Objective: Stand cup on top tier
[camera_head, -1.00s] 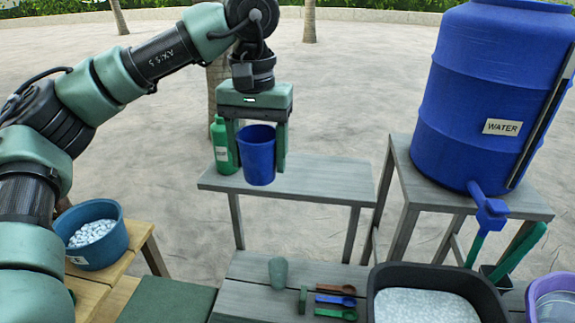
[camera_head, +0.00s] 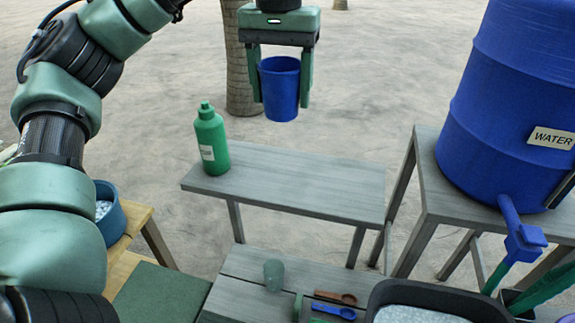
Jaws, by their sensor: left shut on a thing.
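My left gripper (camera_head: 280,88) is shut on a blue cup (camera_head: 280,92), held upright with its opening up and one finger on each side. The top tier (camera_head: 310,182) is a narrow grey plank bench. The cup hangs clear of it and appears above its far edge; how far beyond that edge I cannot tell. A green bottle (camera_head: 212,140) with a white label stands on the tier's left end. My right gripper is not in view.
A lower grey tier holds a greenish tumbler (camera_head: 274,275), a brown spoon (camera_head: 336,297), a blue spoon (camera_head: 334,311) and a black tub (camera_head: 440,292). A blue water barrel (camera_head: 510,110) stands on a stand at right. The top tier is bare right of the bottle.

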